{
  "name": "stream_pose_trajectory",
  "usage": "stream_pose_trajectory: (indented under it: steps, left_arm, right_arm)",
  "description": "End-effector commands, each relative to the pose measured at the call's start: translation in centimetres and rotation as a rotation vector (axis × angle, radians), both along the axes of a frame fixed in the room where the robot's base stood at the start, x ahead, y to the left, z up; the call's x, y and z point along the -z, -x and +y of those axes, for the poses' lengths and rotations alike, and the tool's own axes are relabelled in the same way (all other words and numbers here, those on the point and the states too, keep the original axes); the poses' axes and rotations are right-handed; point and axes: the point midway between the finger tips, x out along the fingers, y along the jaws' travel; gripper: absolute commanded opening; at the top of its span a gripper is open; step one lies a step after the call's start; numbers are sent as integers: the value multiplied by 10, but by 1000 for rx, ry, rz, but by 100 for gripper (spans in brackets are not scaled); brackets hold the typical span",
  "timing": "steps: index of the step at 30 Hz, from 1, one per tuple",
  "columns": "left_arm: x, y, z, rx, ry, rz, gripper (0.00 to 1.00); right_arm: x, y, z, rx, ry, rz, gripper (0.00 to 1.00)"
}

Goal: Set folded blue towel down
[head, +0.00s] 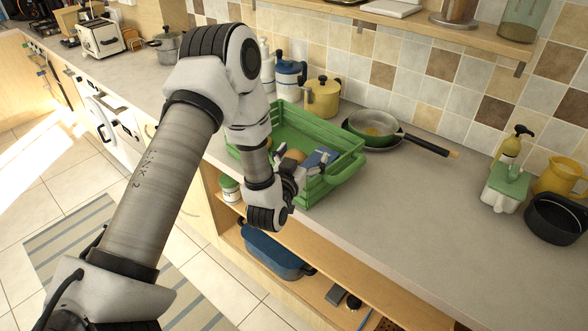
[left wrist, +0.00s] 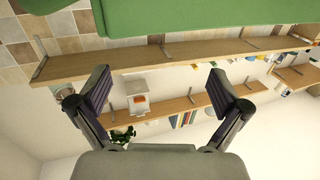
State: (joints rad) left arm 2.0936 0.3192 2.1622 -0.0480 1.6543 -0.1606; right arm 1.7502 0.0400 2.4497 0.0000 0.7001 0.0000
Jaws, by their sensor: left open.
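The folded blue towel (head: 319,159) shows as a small blue patch in the right part of the green crate (head: 349,166) on the counter. My left gripper (head: 296,167) is at the near side of the crate and partly covers its contents. In the left wrist view, its two fingers (left wrist: 158,91) are spread wide with nothing between them. The green crate (left wrist: 200,20) fills the top of that view. I cannot tell whether the gripper touches the towel. My right gripper is not in view.
A brown round item (head: 294,155) lies in the crate. A pan (head: 372,128) with its handle pointing right stands beside it. A yellow pot (head: 322,98) and a blue-topped jug (head: 290,80) stand behind. The counter front right of the crate is clear.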

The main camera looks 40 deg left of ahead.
Motion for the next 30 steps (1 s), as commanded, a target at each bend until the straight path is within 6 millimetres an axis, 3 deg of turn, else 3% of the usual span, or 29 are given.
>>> stream_pose_trajectory:
  steps: [1,6,12,14,17,19,21,24,27,30]
  left_arm:
    - [7,14,-3,1,2,4,100]
    - [6,58,-14,1,1,2,100]
    - [5,85,-21,2,2,7,100]
    - [16,88,-25,16,9,50,100]
    - [72,98,-43,70,42,254,100]
    - [132,122,-62,118,81,490,100]
    - [195,163,-81,155,123,763,100]
    - [261,240,-101,176,173,1134,100]
    - [292,306,-110,169,202,1408,100]
    - [300,340,-114,160,213,1543,100]
  right_arm:
    - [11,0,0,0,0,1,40]
    - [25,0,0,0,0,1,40]
    - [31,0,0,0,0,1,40]
    - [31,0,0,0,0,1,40]
    - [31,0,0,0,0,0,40]
    - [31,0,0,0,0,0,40]
    - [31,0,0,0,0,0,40]
    - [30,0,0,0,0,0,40]
    - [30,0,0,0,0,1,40]
    - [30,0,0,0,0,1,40]
